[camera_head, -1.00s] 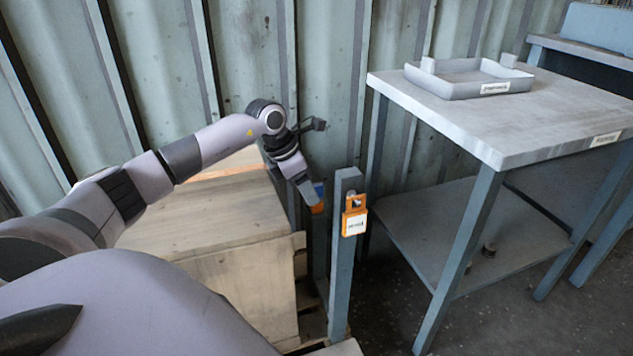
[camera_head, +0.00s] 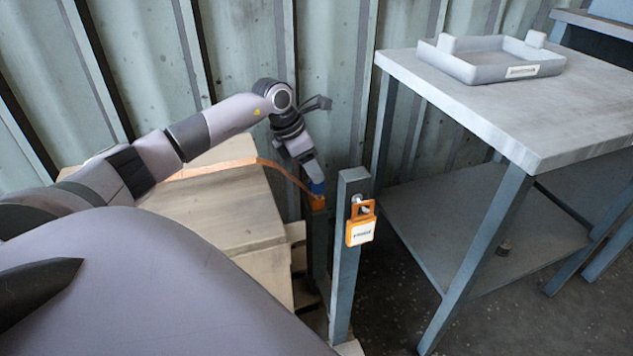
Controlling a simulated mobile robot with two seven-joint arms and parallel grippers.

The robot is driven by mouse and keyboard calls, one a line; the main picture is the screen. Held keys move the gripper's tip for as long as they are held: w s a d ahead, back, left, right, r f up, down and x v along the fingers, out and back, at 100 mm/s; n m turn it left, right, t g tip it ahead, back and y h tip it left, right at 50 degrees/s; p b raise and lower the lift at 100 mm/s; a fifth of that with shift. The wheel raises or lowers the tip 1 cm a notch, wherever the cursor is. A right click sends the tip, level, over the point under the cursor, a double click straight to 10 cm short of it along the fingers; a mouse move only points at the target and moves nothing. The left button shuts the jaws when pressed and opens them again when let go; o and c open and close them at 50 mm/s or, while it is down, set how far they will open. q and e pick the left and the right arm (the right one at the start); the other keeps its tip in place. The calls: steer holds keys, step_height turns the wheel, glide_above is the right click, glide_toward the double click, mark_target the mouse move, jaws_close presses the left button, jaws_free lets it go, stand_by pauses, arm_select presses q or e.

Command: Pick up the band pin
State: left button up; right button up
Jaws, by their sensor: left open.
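An orange tag with a white label (camera_head: 360,232) hangs on the front of a blue-grey post (camera_head: 347,265). A small silver pin (camera_head: 362,207) shows at the tag's top opening; I cannot tell for certain that it is the band pin. My left gripper (camera_head: 316,188) points down behind and left of this post, with a blue part at its tip. It is open, but its fingers are small and hard to tell apart. An orange piece (camera_head: 317,202) shows just below the tip; whether they touch is unclear. My right gripper is not in view.
An orange band (camera_head: 225,166) runs over a wooden crate (camera_head: 215,210) toward the posts. A grey table (camera_head: 520,120) with a labelled tray (camera_head: 480,68) and a lower shelf stands at the right. A corrugated wall closes the back. Dark floor lies between post and table.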

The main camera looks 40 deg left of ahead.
mark_target(318, 189)
arm_select(q)
steer(key=x, duration=0.2)
steer(key=b+x, duration=0.1)
steer(key=x, duration=0.1)
steer(key=shift+s+f, duration=0.2)
steer(key=shift+f, duration=0.05)
jaws_close()
steer(key=shift+r, duration=0.15)
